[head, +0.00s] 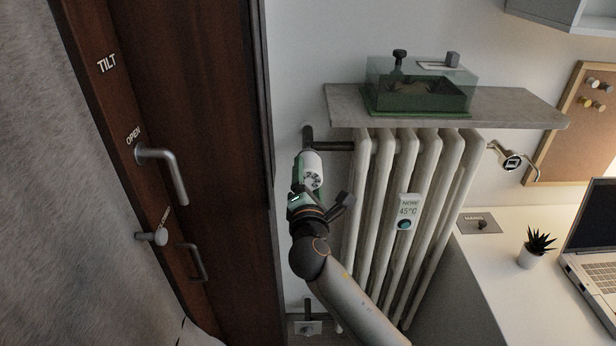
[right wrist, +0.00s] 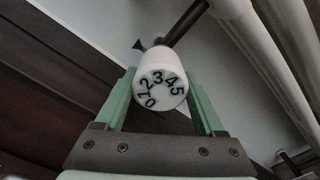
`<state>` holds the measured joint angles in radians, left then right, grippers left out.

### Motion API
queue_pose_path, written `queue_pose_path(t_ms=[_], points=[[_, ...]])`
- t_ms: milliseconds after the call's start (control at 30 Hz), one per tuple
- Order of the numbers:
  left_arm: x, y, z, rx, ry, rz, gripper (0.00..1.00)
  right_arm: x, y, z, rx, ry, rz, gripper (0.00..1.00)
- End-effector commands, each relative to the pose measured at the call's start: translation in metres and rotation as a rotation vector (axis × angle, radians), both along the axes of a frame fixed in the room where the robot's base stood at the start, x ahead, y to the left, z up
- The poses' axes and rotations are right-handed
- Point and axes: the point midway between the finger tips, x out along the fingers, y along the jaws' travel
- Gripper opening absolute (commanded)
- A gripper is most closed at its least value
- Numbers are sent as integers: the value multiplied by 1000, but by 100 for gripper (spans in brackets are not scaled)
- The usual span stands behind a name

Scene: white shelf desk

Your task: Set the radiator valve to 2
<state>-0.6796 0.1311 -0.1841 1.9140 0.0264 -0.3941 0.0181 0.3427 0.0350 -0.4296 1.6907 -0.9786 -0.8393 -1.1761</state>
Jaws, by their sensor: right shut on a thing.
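The white radiator valve knob (head: 312,163) is at the upper left of the radiator, at the end of a dark pipe. My right gripper (head: 309,180) is shut on it from below. In the right wrist view the knob (right wrist: 156,58) sits between the green fingers of the gripper (right wrist: 160,84). Its face shows black digits 0 to 5, with 3 near the top and 2 at the upper left. A small black pointer (right wrist: 137,44) sticks out behind the knob at upper left, on the side of 2 and 3; I cannot tell the exact setting. My left gripper is out of view.
The white radiator (head: 383,200) carries a display (head: 409,210) reading NOW 45°C. A grey shelf (head: 510,108) with a green glass tank (head: 420,90) juts out above. A brown door or window frame (head: 215,120) with a handle (head: 172,170) stands close on the left.

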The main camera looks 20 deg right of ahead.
Motion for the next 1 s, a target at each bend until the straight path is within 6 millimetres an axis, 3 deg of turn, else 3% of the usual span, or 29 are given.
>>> queue_pose_path(t_ms=[467,500,767,1000], points=[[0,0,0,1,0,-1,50,0,0,1,16,-5,-1,16],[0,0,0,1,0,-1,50,0,0,1,16,-5,-1,72],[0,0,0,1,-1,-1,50,0,0,0,16,-5,-1,100],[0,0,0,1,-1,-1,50,-1,0,0,15,-4,0,100]])
